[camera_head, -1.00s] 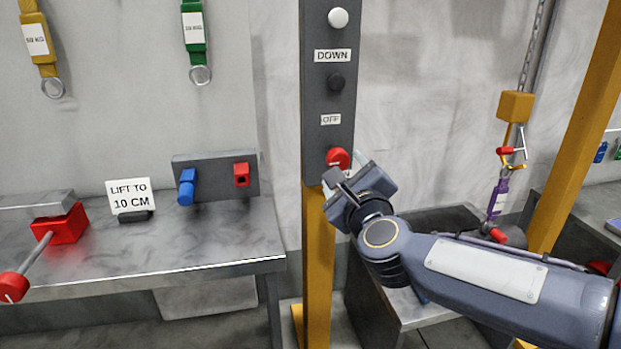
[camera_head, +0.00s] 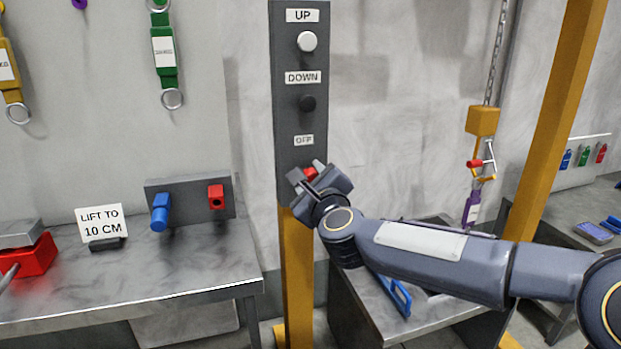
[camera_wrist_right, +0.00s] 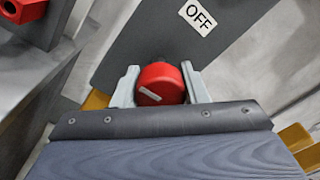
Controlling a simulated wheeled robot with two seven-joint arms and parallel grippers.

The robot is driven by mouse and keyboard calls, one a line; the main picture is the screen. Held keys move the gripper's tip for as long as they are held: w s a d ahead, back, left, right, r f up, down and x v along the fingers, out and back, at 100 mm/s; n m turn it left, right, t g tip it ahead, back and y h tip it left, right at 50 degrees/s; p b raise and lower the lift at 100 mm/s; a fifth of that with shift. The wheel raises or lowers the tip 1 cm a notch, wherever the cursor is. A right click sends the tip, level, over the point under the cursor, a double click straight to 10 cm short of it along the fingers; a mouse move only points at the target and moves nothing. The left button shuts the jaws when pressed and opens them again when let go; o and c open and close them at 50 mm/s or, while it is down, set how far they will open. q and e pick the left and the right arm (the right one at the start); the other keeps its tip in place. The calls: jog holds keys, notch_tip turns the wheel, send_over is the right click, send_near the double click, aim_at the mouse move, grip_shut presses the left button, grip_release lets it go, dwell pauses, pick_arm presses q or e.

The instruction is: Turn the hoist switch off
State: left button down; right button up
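The hoist switch is a red round knob (camera_wrist_right: 160,84) under the OFF label (camera_wrist_right: 198,17) in the right wrist view. In the head view the red knob (camera_head: 311,174) is partly hidden by my gripper, low on the grey control panel (camera_head: 288,120). My right gripper (camera_head: 309,178) is at the knob. In the right wrist view its two fingers (camera_wrist_right: 160,86) stand open on either side of the knob; I cannot tell whether they touch it. A pale mark shows on the knob's face. My left gripper is not in view.
The panel also has a white UP button (camera_head: 307,41) and a dark DOWN button (camera_head: 307,103), on a yellow post (camera_head: 297,270). A workbench (camera_head: 190,265) stands left with a LIFT TO 10 CM sign (camera_head: 100,222). A hoist hook (camera_head: 484,165) hangs at right.

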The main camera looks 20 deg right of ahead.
jog(key=c, duration=0.4)
jog(key=shift+n, duration=0.4)
jog(key=n, duration=0.3)
jog(key=shift+n, duration=0.3)
jog(key=n, duration=0.3)
jog(key=shift+n+p, duration=0.35)
jog(key=shift+n, duration=0.05)
jog(key=n+p, duration=0.1)
jog(key=n, duration=0.4)
jog(key=shift+r+n+y, duration=0.1)
jog(key=shift+n+y, duration=0.2)
jog(key=shift+y, duration=0.1)
jog(key=shift+n+t+p, duration=0.3)
jog(key=shift+n+p, duration=0.3)
jog(key=shift+n, duration=1.7)
